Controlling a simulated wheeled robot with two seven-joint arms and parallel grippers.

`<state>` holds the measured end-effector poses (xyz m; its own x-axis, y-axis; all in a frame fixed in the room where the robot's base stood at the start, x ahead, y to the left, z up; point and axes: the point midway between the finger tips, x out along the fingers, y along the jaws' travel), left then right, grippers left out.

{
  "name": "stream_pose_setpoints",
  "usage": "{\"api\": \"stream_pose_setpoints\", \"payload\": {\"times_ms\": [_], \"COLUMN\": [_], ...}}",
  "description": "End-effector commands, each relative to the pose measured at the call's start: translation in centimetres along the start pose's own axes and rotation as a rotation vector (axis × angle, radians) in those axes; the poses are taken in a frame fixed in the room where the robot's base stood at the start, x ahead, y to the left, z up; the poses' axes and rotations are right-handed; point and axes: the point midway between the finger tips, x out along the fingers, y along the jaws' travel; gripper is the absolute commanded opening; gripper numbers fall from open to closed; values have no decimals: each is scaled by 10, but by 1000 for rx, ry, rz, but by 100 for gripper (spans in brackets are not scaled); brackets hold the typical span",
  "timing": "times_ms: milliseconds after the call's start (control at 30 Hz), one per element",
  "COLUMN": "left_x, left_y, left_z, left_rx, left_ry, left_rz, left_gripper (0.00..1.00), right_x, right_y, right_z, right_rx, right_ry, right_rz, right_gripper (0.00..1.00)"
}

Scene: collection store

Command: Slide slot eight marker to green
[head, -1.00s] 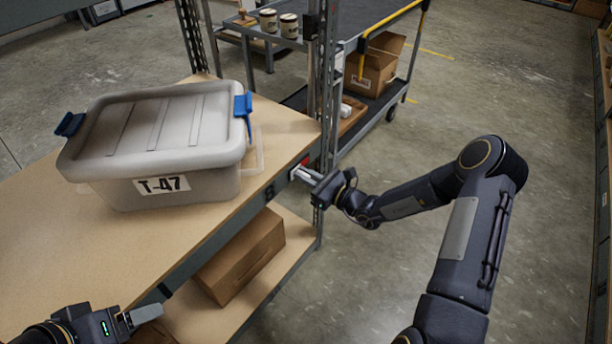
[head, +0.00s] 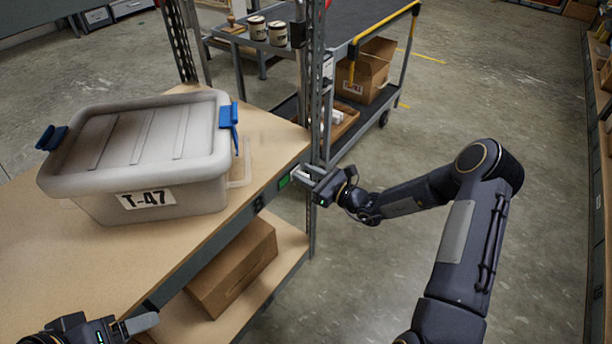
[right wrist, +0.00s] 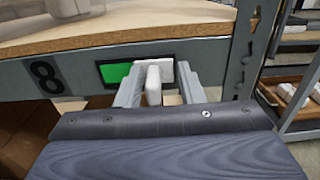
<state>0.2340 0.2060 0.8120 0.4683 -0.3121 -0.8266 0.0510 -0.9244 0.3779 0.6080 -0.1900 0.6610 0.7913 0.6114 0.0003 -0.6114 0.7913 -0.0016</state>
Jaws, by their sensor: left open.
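The slot eight marker is a dark-framed window on the grey shelf edge, beside the black 8 (right wrist: 46,77). Its window shows green (right wrist: 115,73), and the green also shows in the head view (head: 284,182). A white slider tab (right wrist: 153,84) stands at the window's right side. My right gripper (right wrist: 162,80) has its fingers apart on either side of the tab. The left finger is close to the tab; a gap shows toward the right finger. It also shows in the head view (head: 305,176). My left gripper (head: 140,323) is open at the lower left, by the shelf edge, away from the marker.
A grey lidded bin (head: 150,165) labelled T-47 stands on the shelf board (head: 60,270). A cardboard box (head: 232,268) sits on the lower shelf. A metal upright (right wrist: 243,50) is just right of the marker. A cart (head: 365,30) stands behind; the floor at right is clear.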

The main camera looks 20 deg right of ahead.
Motion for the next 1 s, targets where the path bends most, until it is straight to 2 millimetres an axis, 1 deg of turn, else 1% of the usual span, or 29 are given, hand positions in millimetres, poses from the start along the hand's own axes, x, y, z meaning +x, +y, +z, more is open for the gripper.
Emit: {"api": "stream_pose_setpoints", "payload": {"times_ms": [167, 267, 367, 600, 700, 833, 1000], "left_x": [0, -1, -2, -5, -6, -6, -6], "left_y": [0, 0, 1, 2, 3, 3, 3], "left_z": [0, 0, -1, -3, -3, -3, -3], "left_rx": [0, 0, 0, 0, 0, 0, 0], "left_ry": [0, 0, 0, 0, 0, 0, 0], "left_rz": [0, 0, 0, 0, 0, 0, 0], "left_gripper": [73, 73, 73, 73, 73, 73, 73], "right_x": [0, -4, -17, -58, -70, -78, -78], "right_y": [1, 1, 0, 0, 0, 0, 0], "right_z": [0, 0, 0, 0, 0, 0, 0], "right_rx": [1, 1, 1, 1, 1, 1, 0], "right_ry": [0, 1, 2, 2, 1, 1, 0], "right_rz": [3, 2, 1, -1, 0, 1, 1], "right_gripper": [35, 35, 35, 35, 35, 35, 35]}}
